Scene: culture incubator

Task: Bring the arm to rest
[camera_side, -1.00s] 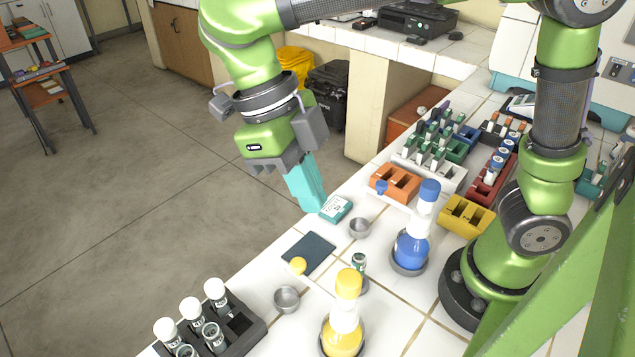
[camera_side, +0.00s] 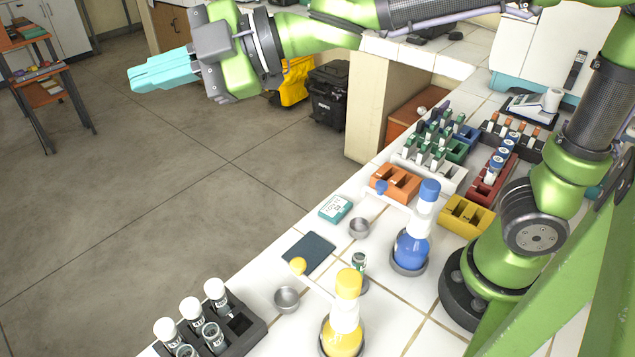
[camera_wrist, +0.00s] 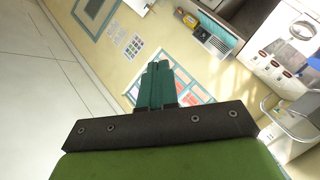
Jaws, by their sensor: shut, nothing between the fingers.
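My gripper (camera_side: 160,72) is raised at the upper left of the side view, out over the open floor and clear of the bench. Its teal fingers point left, nearly level, and are shut with nothing between them. In the wrist view the shut fingers (camera_wrist: 155,84) point toward a wall with posters, away from the bench top.
The white tiled bench (camera_side: 395,320) holds a dark vial rack (camera_side: 250,333), a yellow-capped bottle (camera_side: 345,315), a blue-capped bottle (camera_side: 412,245), a dark flat pad (camera_side: 308,254), a teal box (camera_side: 335,209) and several tube racks. The floor (camera_side: 130,210) below my gripper is free.

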